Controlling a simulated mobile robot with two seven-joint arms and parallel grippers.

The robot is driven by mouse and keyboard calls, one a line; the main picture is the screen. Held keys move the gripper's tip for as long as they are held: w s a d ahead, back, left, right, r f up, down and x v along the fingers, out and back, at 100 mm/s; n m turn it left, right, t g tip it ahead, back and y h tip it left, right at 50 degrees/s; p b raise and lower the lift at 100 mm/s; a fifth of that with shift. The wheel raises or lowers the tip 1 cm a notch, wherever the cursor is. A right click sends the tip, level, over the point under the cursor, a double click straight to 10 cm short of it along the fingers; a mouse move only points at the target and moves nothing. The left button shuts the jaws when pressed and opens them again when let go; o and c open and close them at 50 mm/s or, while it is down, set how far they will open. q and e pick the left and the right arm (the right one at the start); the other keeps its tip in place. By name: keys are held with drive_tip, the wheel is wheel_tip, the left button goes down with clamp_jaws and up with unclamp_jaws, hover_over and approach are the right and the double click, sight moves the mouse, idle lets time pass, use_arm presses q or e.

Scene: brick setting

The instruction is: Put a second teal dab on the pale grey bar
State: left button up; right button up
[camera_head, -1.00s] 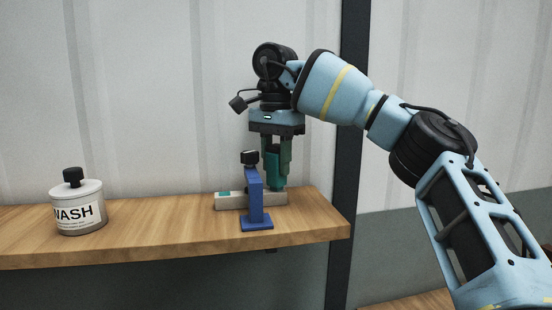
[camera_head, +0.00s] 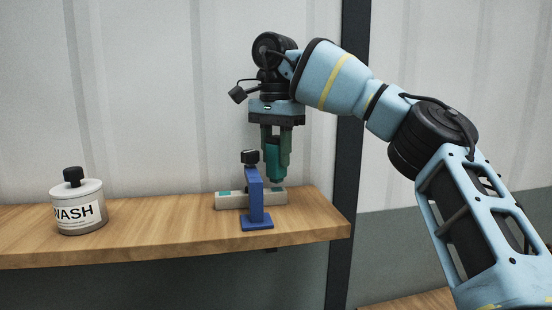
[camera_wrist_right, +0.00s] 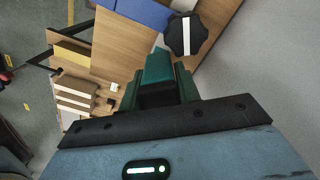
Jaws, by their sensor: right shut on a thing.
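The pale grey bar (camera_head: 236,202) lies on the wooden shelf, behind the upright of a blue clamp (camera_head: 256,196) that hides part of it. One teal dab (camera_head: 223,193) is on its top near the left end. A second small teal patch (camera_head: 278,189) shows on top near the right end. My right gripper (camera_head: 276,160) is shut on a teal dabber (camera_head: 274,165), held upright with its tip just above the right end of the bar. The dabber also shows between the fingers in the right wrist view (camera_wrist_right: 158,68). My left gripper is not in view.
The clamp's black knob (camera_head: 250,157) stands just left of the dabber. A white WASH bottle (camera_head: 78,212) stands at the left on the wooden shelf (camera_head: 160,235). The shelf between bottle and clamp is clear. A dark post (camera_head: 346,140) rises at the shelf's right end.

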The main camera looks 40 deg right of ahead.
sight(276, 137)
drive_tip(key=shift+r, duration=2.6)
